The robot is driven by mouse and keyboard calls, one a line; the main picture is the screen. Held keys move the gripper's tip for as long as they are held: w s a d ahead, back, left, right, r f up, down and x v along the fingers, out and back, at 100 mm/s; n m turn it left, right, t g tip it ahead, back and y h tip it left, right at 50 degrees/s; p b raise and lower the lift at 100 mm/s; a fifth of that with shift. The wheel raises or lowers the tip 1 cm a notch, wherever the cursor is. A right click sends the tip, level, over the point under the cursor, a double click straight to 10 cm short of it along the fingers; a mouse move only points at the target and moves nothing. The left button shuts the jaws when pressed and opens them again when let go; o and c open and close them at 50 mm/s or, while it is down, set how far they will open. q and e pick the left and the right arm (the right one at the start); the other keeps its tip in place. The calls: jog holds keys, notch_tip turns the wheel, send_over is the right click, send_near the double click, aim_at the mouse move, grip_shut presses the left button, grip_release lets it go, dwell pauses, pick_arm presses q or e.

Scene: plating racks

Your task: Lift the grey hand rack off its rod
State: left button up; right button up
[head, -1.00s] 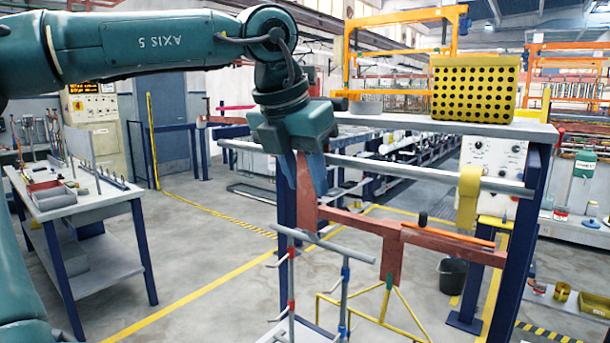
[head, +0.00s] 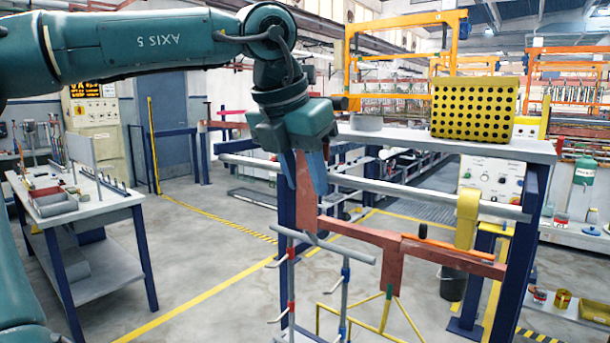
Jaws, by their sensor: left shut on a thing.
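The grey hand rack (head: 345,250) shows below my left gripper. It has a grey crossbar and thin upright posts with red and blue bands and small side hooks. The grey rod (head: 430,195) runs across the stand beside and behind the fingers. I cannot tell whether the rack's top still touches the rod. My right gripper is not in view.
A copper-coloured bar (head: 450,257) and a yellow hook (head: 467,217) are close on the right, with a yellow rack (head: 384,318) below. A perforated yellow basket (head: 475,108) stands on the stand's top shelf (head: 400,137). A workbench (head: 95,208) stands left, with open floor between.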

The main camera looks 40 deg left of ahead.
pick_arm(q)
jog(key=shift+s+d+b, duration=0.15)
jog(key=shift+s+b, duration=0.4)
jog(key=shift+s, duration=0.9)
jog(key=shift+s+d+b, duration=0.15)
jog(key=shift+s+b, duration=0.35)
jog(key=shift+s, duration=0.95)
jog(key=s+d+b, duration=0.1)
jog(key=s+b, duration=0.1)
jog(key=s, duration=0.7)
jog(key=shift+b, duration=0.4)
jog(key=shift+r, duration=0.15)
